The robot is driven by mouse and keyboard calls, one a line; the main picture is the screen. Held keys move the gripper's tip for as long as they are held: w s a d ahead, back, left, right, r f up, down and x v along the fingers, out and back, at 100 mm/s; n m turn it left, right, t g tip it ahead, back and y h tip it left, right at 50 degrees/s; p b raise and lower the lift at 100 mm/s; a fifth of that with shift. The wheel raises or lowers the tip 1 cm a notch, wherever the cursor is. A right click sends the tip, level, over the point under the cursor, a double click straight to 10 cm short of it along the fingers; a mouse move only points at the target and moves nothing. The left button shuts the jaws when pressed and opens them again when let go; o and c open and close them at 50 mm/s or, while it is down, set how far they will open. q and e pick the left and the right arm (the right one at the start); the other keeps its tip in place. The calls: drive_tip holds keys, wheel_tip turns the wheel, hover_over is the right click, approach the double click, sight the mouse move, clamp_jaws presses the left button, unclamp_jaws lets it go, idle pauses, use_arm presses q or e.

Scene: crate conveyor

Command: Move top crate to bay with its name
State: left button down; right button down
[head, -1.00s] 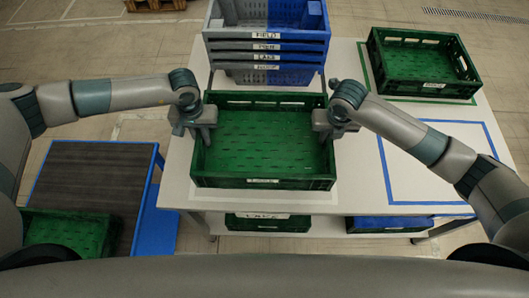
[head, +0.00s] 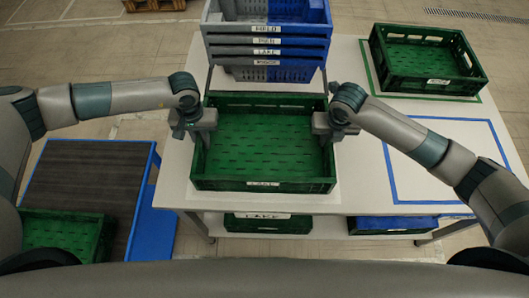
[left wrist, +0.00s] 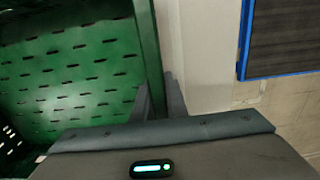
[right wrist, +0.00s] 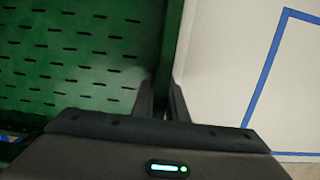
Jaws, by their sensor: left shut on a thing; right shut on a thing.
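A green crate (head: 262,184) with a small white label, which seems to read LAKE, is between my two grippers over the white table. My left gripper (head: 203,138) is shut on its left wall and my right gripper (head: 325,136) on its right wall. The left wrist view shows the left wall (left wrist: 150,60) between the fingers; the right wrist view shows the right wall (right wrist: 172,40) likewise. The crate looks level and empty. I cannot tell whether it touches the table.
Behind it stands a stack of grey-and-blue labelled crates (head: 265,74). Another green crate (head: 432,82) sits in a green outline at back right. An empty blue outline (head: 387,165) is at right. Crates lie on the shelf below (head: 262,225). A dark-topped cart (head: 85,180) is at left.

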use_arm(q)
drive_tip(key=shift+f+b, duration=0.35)
drive_tip(key=shift+f, duration=0.15)
use_arm(e)
drive_tip(key=shift+f, duration=0.5)
use_arm(q)
drive_tip(key=c, duration=2.2)
unclamp_jaws()
drive_tip(key=shift+f, duration=0.1)
use_arm(e)
drive_tip(key=c, duration=2.2)
unclamp_jaws()
drive_tip(key=shift+f, duration=0.1)
use_arm(q)
drive_tip(key=o, duration=0.4)
use_arm(e)
drive_tip(key=o, duration=0.4)
use_arm(q)
drive_tip(key=shift+o, duration=0.2)
use_arm(e)
drive_tip(key=shift+o, duration=0.2)
use_arm(q)
wheel_tip(320, 180, up, 12)
drive_tip(key=shift+r, duration=0.1)
use_arm(e)
drive_tip(key=shift+r, duration=0.25)
